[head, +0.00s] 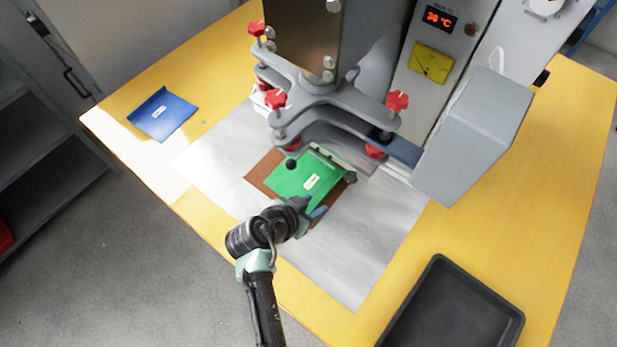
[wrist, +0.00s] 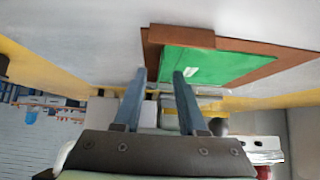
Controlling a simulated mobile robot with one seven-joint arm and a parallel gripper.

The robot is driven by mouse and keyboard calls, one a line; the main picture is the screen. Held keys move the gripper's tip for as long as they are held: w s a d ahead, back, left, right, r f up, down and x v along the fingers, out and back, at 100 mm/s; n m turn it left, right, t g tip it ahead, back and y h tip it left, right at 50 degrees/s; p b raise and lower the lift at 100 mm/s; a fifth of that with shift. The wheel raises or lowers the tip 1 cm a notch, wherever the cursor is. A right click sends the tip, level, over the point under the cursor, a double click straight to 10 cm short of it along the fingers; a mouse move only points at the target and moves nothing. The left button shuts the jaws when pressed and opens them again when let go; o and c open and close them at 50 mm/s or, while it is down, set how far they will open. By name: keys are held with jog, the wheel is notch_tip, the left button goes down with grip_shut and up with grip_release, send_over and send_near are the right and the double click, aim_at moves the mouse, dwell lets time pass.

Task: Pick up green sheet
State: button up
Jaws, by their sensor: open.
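The green sheet (head: 290,181) lies on a brown pad (head: 263,166) on the silver plate, in front of the press head. It has a small white label. In the wrist view the green sheet (wrist: 215,64) and the brown pad (wrist: 235,43) show beyond the fingers. My gripper (head: 320,212) is at the sheet's near right corner in the head view. In the wrist view my gripper (wrist: 157,74) has its two blue-grey fingers apart, with a corner of the sheet showing close to the gap. I cannot tell whether they touch the sheet.
The grey press head (head: 335,110) with red knobs hangs just behind the sheet. A metal bar (head: 330,160) and black ball knob (head: 291,165) are close to it. A blue sheet (head: 162,114) lies left on the yellow table (head: 130,95); a black tray (head: 450,310) stands at right.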

jog(key=shift+x, duration=1.1)
grip_shut()
